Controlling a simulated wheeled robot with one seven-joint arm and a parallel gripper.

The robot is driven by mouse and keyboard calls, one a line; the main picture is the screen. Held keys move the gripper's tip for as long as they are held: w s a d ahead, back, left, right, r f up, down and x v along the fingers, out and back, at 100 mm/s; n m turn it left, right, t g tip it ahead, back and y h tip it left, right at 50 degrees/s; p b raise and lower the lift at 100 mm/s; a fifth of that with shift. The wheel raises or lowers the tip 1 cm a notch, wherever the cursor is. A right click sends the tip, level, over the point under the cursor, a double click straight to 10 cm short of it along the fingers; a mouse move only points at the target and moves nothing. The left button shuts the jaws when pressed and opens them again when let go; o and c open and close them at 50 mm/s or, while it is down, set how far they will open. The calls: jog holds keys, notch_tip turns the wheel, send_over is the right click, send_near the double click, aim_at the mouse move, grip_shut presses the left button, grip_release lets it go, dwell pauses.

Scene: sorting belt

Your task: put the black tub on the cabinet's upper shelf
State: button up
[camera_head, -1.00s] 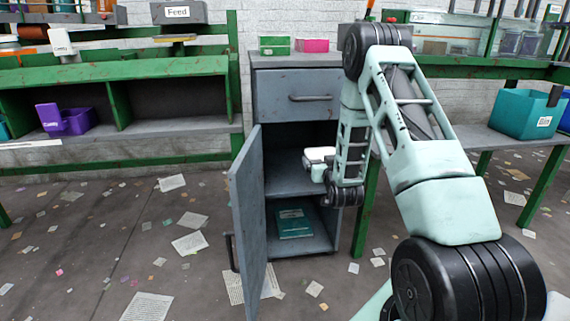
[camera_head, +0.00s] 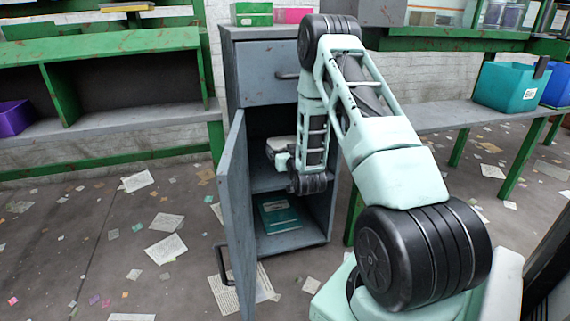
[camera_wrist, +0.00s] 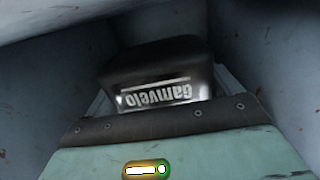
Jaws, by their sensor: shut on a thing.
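The black tub (camera_wrist: 155,78) shows in the wrist view with an upside-down white "Gamvelo" label, between the grey inner walls of the cabinet. My gripper (camera_head: 278,152) is shut on it, inside the cabinet's upper compartment, above the upper shelf (camera_head: 266,184). In the head view the tub cannot be made out behind my gripper and wrist. Whether its base touches the shelf cannot be told. The grey cabinet (camera_head: 262,85) stands with its door (camera_head: 236,205) swung open to the left.
A teal book or box (camera_head: 279,216) lies in the lower compartment. A closed drawer (camera_head: 265,75) is above the opening. Green (camera_head: 251,14) and pink boxes (camera_head: 292,15) sit on top. A green-framed bench (camera_head: 120,125) is to the left. Papers litter the floor.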

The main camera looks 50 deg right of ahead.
jog(key=shift+f+b, duration=0.9)
jog(key=shift+f, duration=1.1)
jog(key=shift+f, duration=0.15)
jog(key=o, duration=0.7)
jog(key=shift+s+r, duration=0.1)
jog(key=shift+r, duration=0.1)
jog(key=v, duration=1.2)
